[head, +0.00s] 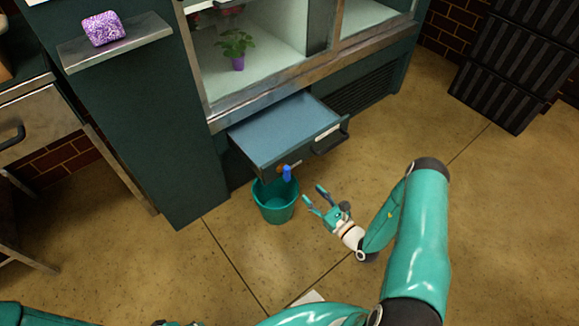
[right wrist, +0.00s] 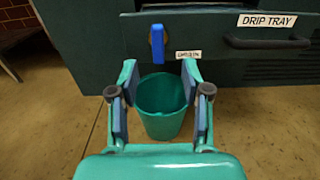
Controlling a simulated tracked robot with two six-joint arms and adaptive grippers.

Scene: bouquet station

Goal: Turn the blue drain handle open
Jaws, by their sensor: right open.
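The blue drain handle (head: 287,173) sits at the front left corner of the pulled-out drip tray drawer (head: 285,133), above a teal bucket (head: 276,207). In the right wrist view the handle (right wrist: 157,50) hangs roughly upright, tilted slightly, left of a small label. My right gripper (head: 315,199) is open and empty, to the right of the bucket and apart from the handle. In the right wrist view its fingers (right wrist: 160,88) stand apart, with the handle beyond them and the bucket (right wrist: 163,105) seen between them. My left gripper is not visible.
The drawer's dark pull (head: 330,141) is right of the handle; a DRIP TRAY label (right wrist: 267,20) is above it. A teal cabinet with a potted plant (head: 236,47) stands behind. Dark crates (head: 510,65) stand at the far right.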

